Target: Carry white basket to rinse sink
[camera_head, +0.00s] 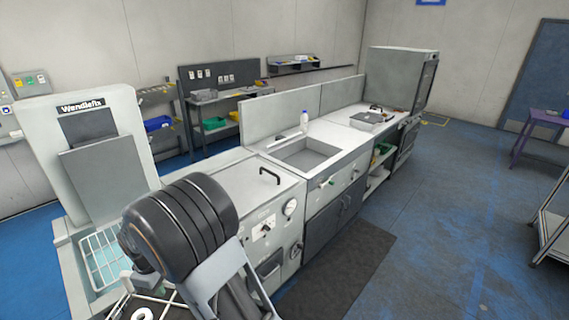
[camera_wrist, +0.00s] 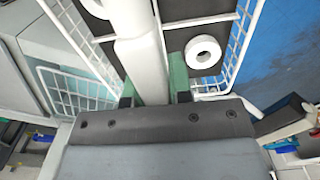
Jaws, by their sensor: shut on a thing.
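My gripper (camera_wrist: 153,88) is shut on the white central handle of a white wire basket (camera_wrist: 140,45), one green finger on each side of the handle. A white ring-shaped part (camera_wrist: 203,52) lies in the basket. In the head view, part of the basket (camera_head: 160,298) shows at the bottom left, below my dark wrist joint, which hides most of the gripper and basket. A sink (camera_head: 308,153) with a grey basin is set in the middle of the long counter, farther off to the right, and looks empty.
Another white wire rack (camera_head: 103,252) sits in the tank at left, below the Wendlefix machine (camera_head: 95,150). A lidded unit with a black handle (camera_head: 269,176) stands between the tank and the sink. A white bottle (camera_head: 304,121) stands behind the basin. The floor at right is mostly open.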

